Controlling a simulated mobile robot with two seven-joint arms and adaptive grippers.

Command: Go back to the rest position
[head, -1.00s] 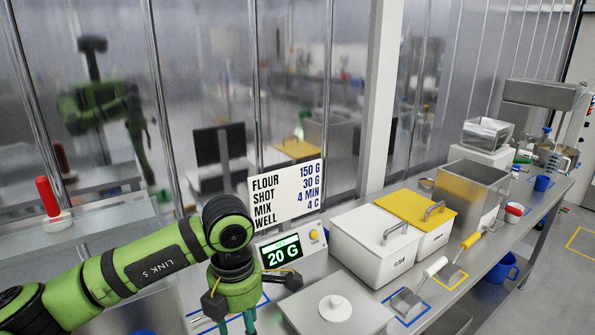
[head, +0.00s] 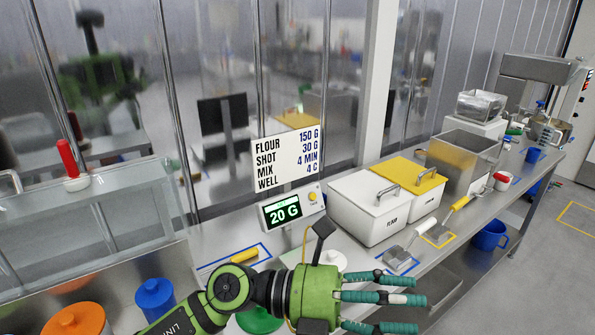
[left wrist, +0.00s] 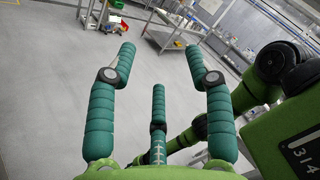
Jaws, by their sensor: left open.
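My left gripper (head: 385,299) is in the lower middle of the head view, its teal fingers spread and pointing right, in front of the counter. It is open with nothing between the fingers. In the left wrist view the same open gripper (left wrist: 158,75) has its three fingers apart over bare grey floor. A green and black arm link of mine shows at the right of that view. My right gripper is not in the head view.
The steel counter holds a scale (head: 284,212) reading 20 G, a white flour bin (head: 370,215), a yellow-lidded bin (head: 412,180) and scoops (head: 402,257). Orange (head: 75,320) and blue (head: 155,298) lidded containers stand at lower left.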

